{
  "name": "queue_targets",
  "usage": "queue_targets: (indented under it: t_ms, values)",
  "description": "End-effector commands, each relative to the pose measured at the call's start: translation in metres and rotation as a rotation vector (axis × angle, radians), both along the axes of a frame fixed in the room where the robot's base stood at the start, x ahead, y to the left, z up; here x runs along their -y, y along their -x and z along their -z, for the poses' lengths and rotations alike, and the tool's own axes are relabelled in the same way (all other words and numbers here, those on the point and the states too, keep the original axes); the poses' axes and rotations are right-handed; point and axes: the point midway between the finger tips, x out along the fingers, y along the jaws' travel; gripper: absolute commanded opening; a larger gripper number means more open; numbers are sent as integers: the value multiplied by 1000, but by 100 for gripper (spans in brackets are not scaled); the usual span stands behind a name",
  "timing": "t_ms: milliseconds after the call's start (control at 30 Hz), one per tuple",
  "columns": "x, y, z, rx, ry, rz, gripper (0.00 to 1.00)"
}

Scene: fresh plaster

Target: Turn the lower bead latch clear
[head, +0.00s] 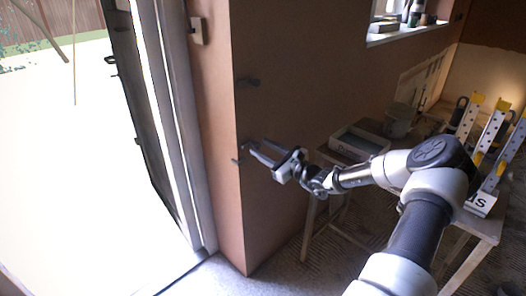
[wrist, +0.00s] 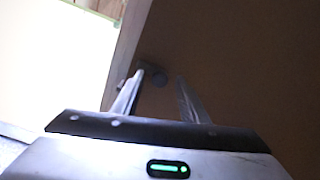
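The lower bead latch (head: 237,161) is a small dark piece at the plaster wall's outer corner, low in the head view. My gripper (head: 256,152) is just to its right, close to the wall face. In the wrist view my gripper (wrist: 160,78) has its two fingers apart, with a dark rounded latch part (wrist: 153,72) near the tips, closer to the left finger. I cannot tell whether a finger touches it.
The brown plaster wall (head: 300,90) fills the space behind my gripper. An open doorway with a dark door edge (head: 135,90) lies left. A table (head: 332,160) with a tray (head: 359,143) stands right, near my arm. Yellow-tipped perforated metal pieces (head: 468,117) stand further right.

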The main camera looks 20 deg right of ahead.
Motion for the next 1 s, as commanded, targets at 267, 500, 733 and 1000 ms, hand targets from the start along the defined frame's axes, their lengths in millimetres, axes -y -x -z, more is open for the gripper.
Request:
queue_targets:
  t_ms: [267,500,733,1000]
  values:
    - [-2,-5,0,-1,-1,0,40]
    - [-2,-5,0,-1,-1,0,15]
    - [-2,-5,0,-2,-3,0,0]
    - [-2,-5,-3,-27,-75,0,0]
